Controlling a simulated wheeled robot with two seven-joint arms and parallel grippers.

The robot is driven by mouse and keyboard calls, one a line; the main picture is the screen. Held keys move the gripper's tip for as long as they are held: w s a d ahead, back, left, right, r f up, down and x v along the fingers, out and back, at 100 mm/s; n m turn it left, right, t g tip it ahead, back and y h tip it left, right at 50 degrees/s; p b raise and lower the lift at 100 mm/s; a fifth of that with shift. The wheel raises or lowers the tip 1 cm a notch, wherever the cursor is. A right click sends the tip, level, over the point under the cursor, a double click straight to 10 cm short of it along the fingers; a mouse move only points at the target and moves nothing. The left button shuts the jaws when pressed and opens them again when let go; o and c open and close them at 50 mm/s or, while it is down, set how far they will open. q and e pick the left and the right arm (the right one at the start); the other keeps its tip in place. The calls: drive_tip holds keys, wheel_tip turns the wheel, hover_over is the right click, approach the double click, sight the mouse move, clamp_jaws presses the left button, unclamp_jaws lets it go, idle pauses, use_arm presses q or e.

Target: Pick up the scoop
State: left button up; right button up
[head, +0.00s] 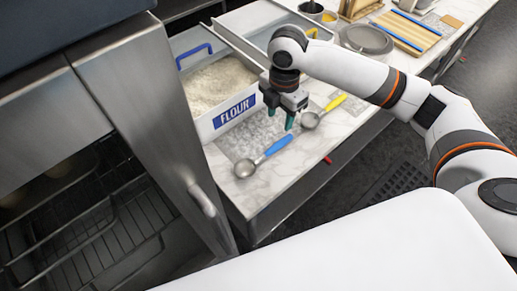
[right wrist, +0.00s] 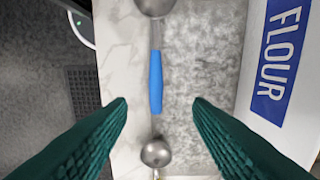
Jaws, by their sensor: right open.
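A metal scoop with a blue handle (head: 264,156) lies on the counter in front of the flour bin; its handle (right wrist: 156,82) runs up the middle of the right wrist view to its bowl at the top edge. A second scoop with a yellow handle (head: 333,104) lies to its right; its bowl (right wrist: 156,152) shows below the blue handle. My right gripper (head: 280,116) is open and empty, pointing down above the counter. In the right wrist view its fingertips (right wrist: 160,103) are on either side of the blue handle's end, apart from it. My left gripper is out of view.
A bin labelled FLOUR (head: 235,112) stands behind the blue scoop, with another bin behind it. A steel door (head: 165,140) stands close on the left. The counter's front strip is clear.

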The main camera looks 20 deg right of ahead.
hover_over(278, 143)
wheel_tip(278, 143, down, 5)
drive_tip(key=shift+w+p, duration=0.1)
drive_tip(key=shift+p, duration=0.3)
drive_tip(key=shift+f, duration=0.25)
drive_tip(key=f, duration=0.1)
drive_tip(key=f+p, duration=0.1)
drive_tip(key=f, duration=0.2)
drive_tip(key=shift+s+f+p, duration=0.15)
drive_tip(key=shift+s+p, duration=0.1)
drive_tip(key=shift+p, duration=0.15)
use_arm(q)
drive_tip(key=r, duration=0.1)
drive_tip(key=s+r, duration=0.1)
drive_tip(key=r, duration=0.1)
use_arm(e)
drive_tip(key=shift+w+f, duration=0.1)
drive_tip(key=shift+f, duration=0.25)
drive_tip(key=shift+c, duration=0.4)
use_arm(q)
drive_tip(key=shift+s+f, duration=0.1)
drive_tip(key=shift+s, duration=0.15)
use_arm(e)
clamp_jaws()
drive_tip(key=shift+r, duration=0.1)
